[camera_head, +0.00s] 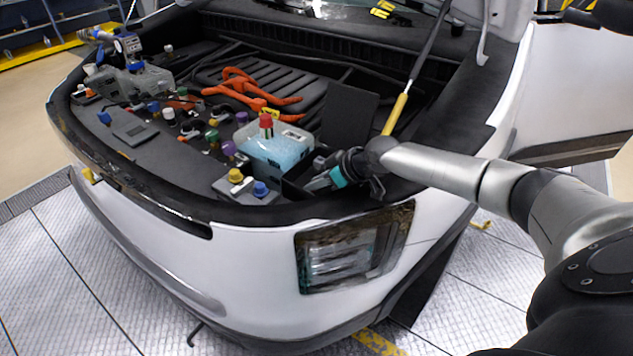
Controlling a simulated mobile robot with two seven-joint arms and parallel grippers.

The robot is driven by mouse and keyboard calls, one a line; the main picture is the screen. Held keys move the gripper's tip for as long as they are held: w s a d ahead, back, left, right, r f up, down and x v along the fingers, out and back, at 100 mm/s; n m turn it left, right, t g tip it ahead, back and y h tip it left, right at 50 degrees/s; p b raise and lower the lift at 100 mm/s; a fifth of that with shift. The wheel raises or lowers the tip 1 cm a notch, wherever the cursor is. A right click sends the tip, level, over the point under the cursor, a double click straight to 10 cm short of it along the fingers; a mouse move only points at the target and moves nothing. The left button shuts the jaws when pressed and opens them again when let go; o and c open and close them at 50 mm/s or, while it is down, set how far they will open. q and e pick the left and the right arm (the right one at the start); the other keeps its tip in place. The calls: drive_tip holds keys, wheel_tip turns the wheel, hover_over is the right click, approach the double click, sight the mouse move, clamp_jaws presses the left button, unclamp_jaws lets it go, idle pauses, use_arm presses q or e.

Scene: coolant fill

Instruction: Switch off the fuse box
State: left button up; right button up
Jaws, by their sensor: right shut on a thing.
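My right gripper (318,184) reaches in from the right over the front corner of the open engine bay. Its fingers are down at a small black open-topped box (293,190), which I take for the fuse box. The jaws are shut on a small part there, which the fingers mostly hide. A dark flat panel (349,117) stands tilted behind the box; I cannot tell if it is its lid. The switch itself cannot be made out. My left gripper is not in view.
A pale blue coolant tank (275,150) with a red cap (266,121) stands just left of the gripper. Yellow (235,176) and blue (260,189) caps sit in front. Orange cables (240,88) lie behind. A hood strut (410,85) rises behind my wrist.

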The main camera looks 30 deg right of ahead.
clamp_jaws()
